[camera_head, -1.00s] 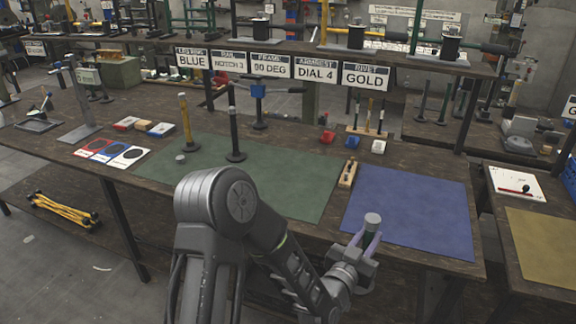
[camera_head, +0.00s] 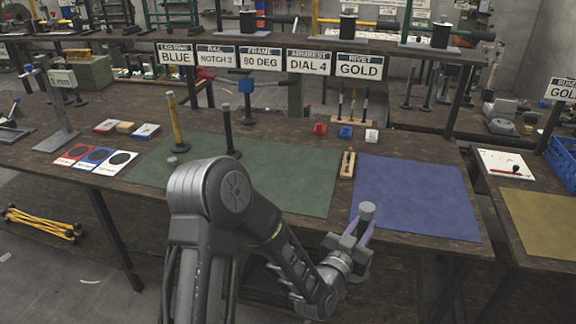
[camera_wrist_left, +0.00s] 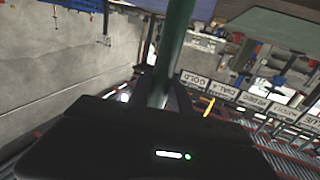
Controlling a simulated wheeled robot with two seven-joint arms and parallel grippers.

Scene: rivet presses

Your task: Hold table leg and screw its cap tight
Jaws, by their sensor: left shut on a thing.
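My left gripper (camera_head: 358,236) is shut on a table leg, a dark green tube with a grey end (camera_head: 367,210) pointing up. It is held near the front edge of the blue mat (camera_head: 415,195). In the left wrist view the green tube (camera_wrist_left: 176,45) stands between the fingers; its lower part is hidden. A small grey cap-like piece (camera_head: 172,160) sits on the green mat (camera_head: 290,180). A yellow leg (camera_head: 174,120) and a black leg (camera_head: 228,130) stand upright on the bench. My right gripper is not in view.
A small wooden holder (camera_head: 347,164) lies between the mats. Red, blue and white blocks (camera_head: 345,132) lie behind it. Sign cards (camera_head: 265,60) hang above the bench. Colour cards (camera_head: 95,157) lie at the left. Most of both mats is clear.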

